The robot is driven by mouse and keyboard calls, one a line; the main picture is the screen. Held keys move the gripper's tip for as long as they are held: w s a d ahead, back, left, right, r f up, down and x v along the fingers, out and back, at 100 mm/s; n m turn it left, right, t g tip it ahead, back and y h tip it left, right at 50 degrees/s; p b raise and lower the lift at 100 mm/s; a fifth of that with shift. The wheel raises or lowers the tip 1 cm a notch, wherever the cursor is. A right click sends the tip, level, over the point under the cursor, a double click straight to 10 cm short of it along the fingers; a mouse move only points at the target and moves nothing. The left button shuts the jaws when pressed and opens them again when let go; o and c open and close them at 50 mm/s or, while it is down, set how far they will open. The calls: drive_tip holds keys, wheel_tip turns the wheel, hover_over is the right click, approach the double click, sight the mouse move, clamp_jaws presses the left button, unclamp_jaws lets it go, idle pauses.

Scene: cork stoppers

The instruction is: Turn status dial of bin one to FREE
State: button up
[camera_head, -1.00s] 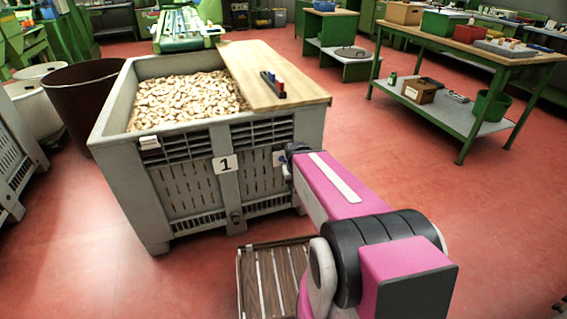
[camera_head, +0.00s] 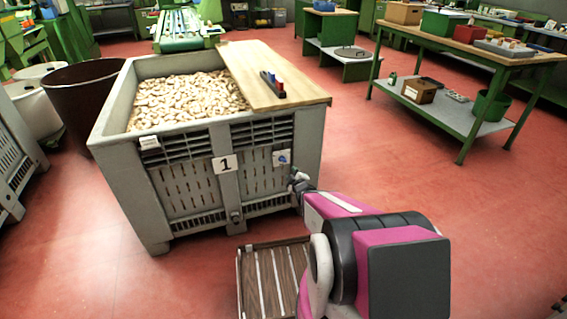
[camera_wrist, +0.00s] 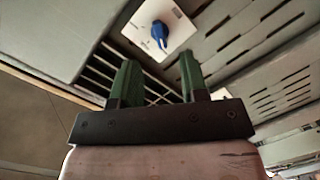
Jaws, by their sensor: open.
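Bin one is a grey crate (camera_head: 205,130) full of corks, with a "1" label (camera_head: 224,163) on its front wall. The status dial (camera_head: 282,158) is a blue knob on a white plate at the front wall's right side. In the wrist view the blue dial (camera_wrist: 160,33) shows ahead of the fingers, near the top; any lettering on its plate is too small to read. My gripper (camera_wrist: 158,75) has two green fingers apart with nothing between them. It is below the dial and not touching it. In the head view my gripper (camera_head: 298,180) is close to the bin's front right corner.
A wooden board (camera_head: 262,72) with a small rack of red and blue pieces (camera_head: 272,84) lies across the bin top. A slatted wooden pallet (camera_head: 272,280) is on the floor in front. A green workbench (camera_head: 470,60) stands right; red floor between is clear.

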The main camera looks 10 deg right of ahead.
sight(283, 161)
drive_tip(key=shift+n+t+y, duration=0.6)
drive_tip(key=shift+n+y, duration=0.1)
drive_tip(key=shift+n, duration=0.1)
drive_tip(key=w+a, duration=0.1)
drive_tip(key=w, duration=0.5)
drive_tip(key=w+a, duration=0.1)
drive_tip(key=w, duration=0.3)
drive_tip(key=shift+a, duration=0.3)
drive_tip(key=shift+c, duration=0.3)
drive_tip(key=c, duration=0.5)
